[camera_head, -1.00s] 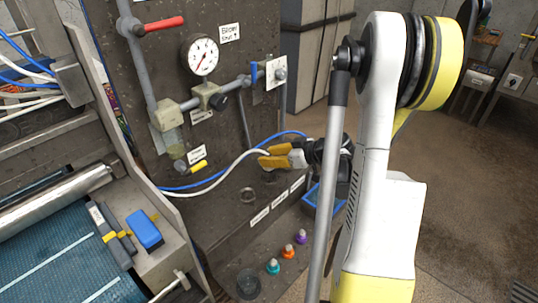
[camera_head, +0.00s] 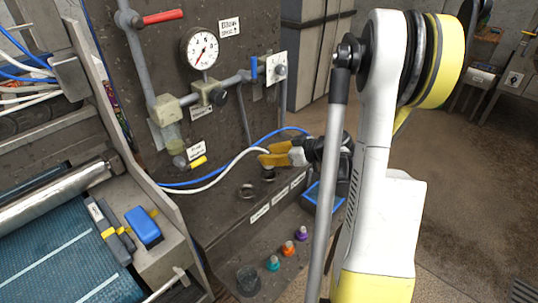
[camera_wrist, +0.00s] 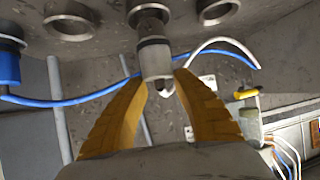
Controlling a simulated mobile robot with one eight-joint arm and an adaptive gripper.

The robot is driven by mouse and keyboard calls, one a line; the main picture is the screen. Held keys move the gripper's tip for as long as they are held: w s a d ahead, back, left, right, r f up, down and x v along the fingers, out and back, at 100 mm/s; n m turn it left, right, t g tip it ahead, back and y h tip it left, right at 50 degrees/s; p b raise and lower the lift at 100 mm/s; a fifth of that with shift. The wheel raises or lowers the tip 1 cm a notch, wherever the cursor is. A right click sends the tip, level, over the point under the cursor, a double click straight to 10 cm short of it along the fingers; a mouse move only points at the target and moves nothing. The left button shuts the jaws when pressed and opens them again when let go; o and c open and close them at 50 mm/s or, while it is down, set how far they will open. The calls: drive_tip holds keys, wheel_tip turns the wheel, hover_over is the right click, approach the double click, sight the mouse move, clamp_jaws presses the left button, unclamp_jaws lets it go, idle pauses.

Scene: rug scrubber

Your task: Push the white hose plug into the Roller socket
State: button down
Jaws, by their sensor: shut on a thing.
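My gripper (camera_head: 268,158) has yellow fingers and is shut on the white hose plug near the dark wall panel. In the wrist view the gripper (camera_wrist: 163,80) has the pale cylindrical plug (camera_wrist: 156,62) between its fingertips. The white hose (camera_wrist: 222,42) curves away to the right there, and to the left in the head view (camera_head: 215,180). The plug lines up with the middle round socket (camera_wrist: 150,10). I cannot tell whether its end is inside. The small socket labels are unreadable, so I cannot tell which is Roller.
Open sockets lie on either side in the wrist view, left (camera_wrist: 70,22) and right (camera_wrist: 217,8). A blue plug (camera_wrist: 10,62) sits at far left, its blue hose passing behind the held plug. Coloured caps (camera_head: 288,249) and a dark cup (camera_head: 248,281) stand on the lower ledge.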

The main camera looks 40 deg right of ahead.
drive_tip(key=shift+f, duration=0.15)
drive_tip(key=shift+f+b, duration=1.05)
drive_tip(key=shift+b, duration=0.05)
drive_tip(key=c, duration=1)
unclamp_jaws()
drive_tip(key=shift+s, duration=0.1)
drive_tip(key=v, duration=1.2)
